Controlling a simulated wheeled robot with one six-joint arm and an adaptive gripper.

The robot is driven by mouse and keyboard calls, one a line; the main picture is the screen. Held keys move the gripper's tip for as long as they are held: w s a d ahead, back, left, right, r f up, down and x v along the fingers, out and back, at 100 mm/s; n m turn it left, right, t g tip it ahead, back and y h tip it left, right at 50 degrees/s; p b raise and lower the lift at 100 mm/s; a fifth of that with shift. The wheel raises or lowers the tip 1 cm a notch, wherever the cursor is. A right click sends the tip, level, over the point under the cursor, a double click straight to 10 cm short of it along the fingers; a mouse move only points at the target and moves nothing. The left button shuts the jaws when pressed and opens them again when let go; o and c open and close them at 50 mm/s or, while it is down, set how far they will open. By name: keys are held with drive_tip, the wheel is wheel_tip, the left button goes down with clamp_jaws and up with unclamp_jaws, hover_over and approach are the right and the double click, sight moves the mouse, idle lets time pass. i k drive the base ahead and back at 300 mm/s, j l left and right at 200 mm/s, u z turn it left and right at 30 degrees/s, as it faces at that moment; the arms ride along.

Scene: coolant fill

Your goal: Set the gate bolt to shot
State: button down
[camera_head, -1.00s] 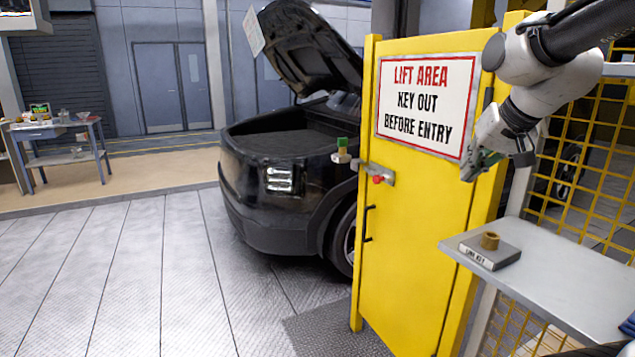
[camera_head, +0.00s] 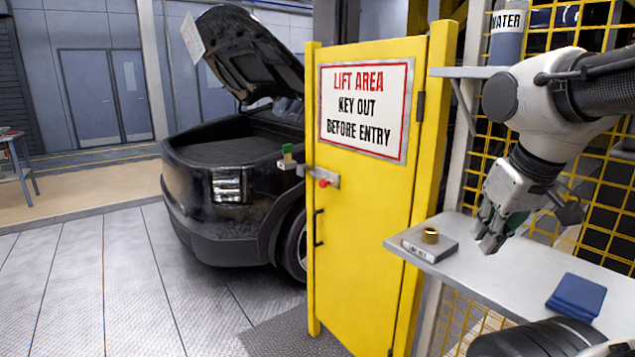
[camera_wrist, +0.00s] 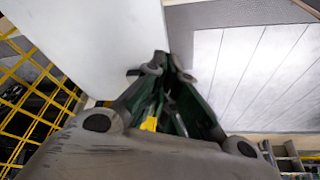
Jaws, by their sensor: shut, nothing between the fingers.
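The yellow gate (camera_head: 372,225) stands upright with a "LIFT AREA KEY OUT BEFORE ENTRY" sign. Its bolt (camera_head: 323,183) is a red knob on a small metal plate near the gate's left edge, above a black handle. A metal piece with a green top (camera_head: 289,155) sits just left of the bolt; whether the bolt reaches into it is too small to tell. My gripper (camera_head: 488,243) is shut and empty, pointing down over the grey shelf, right of the gate and well apart from the bolt. In the wrist view its fingertips (camera_wrist: 167,68) meet; the bolt is not seen there.
The shelf (camera_head: 480,262) holds a grey labelled block (camera_head: 428,248) with a brass ring (camera_head: 430,235), close left of my gripper, and a blue flat item (camera_head: 576,297). Yellow mesh fencing stands behind. A black car (camera_head: 235,150) with raised hood is beyond the gate. Floor at left is clear.

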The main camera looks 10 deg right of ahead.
sight(323, 181)
drive_tip(key=i+j, duration=0.25)
drive_tip(key=i+j+u, duration=0.1)
drive_tip(key=i, duration=0.4)
drive_tip(key=i+j+u, duration=0.1)
drive_tip(key=i+j, duration=0.2)
drive_tip(key=i, duration=0.1)
